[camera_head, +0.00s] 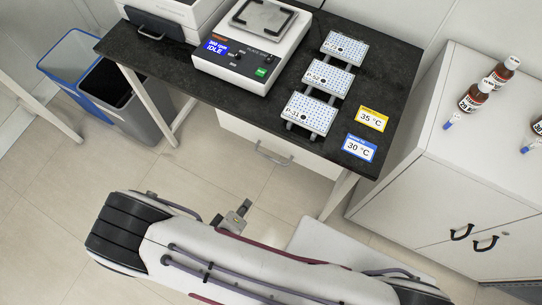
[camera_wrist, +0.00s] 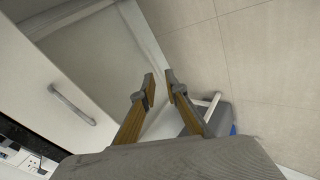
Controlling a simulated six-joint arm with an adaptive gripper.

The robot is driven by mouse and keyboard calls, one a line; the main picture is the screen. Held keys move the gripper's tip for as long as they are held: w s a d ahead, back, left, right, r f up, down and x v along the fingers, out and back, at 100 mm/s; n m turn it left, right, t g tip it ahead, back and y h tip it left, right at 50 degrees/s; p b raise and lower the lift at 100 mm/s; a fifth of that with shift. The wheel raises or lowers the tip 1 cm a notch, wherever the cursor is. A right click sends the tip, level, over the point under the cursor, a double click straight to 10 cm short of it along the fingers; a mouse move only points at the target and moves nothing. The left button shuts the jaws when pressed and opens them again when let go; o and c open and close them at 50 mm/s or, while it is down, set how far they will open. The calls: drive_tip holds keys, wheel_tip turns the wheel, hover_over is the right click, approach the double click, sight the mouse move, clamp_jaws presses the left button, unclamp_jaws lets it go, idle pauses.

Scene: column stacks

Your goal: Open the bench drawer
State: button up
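The bench drawer (camera_head: 240,132) has a white front under the dark bench top and looks shut. Its grey bar handle (camera_head: 273,155) is on the front face. In the wrist view the white drawer front (camera_wrist: 28,75) is at the left, with the handle (camera_wrist: 72,105) left of my fingers. My gripper (camera_wrist: 160,86) is open and empty, its two fingers apart with a small gap. In the head view my gripper (camera_head: 238,214) is in front of and below the handle, apart from it, and partly hidden by my arm.
The dark bench top (camera_head: 386,95) carries a shaker device (camera_head: 250,45), several white well plates (camera_head: 309,114) and temperature cards (camera_head: 360,148). A white cabinet (camera_head: 420,195) with bottles stands at the right. Bins (camera_head: 110,90) stand at the left. Floor before the drawer is clear.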

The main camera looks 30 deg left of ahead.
drive_tip(key=w+d+r+t, duration=0.1)
drive_tip(key=w+r+t, duration=0.2)
drive_tip(key=w+r, duration=0.15)
drive_tip(key=n+t+h, duration=0.1)
drive_tip(key=n+t, duration=0.2)
drive_tip(key=t, duration=0.1)
approach(271, 158)
drive_tip(key=w, duration=0.2)
drive_tip(key=shift+w+f, duration=0.15)
drive_tip(key=shift+f, duration=0.2)
drive_tip(key=shift+w, duration=0.1)
drive_tip(key=shift+w+f, duration=0.3)
drive_tip(key=shift+w, duration=0.95)
drive_tip(key=shift+w+f, duration=0.25)
drive_tip(key=shift+w, duration=0.95)
drive_tip(key=shift+w+f, duration=0.3)
drive_tip(key=shift+w, duration=0.95)
clamp_jaws()
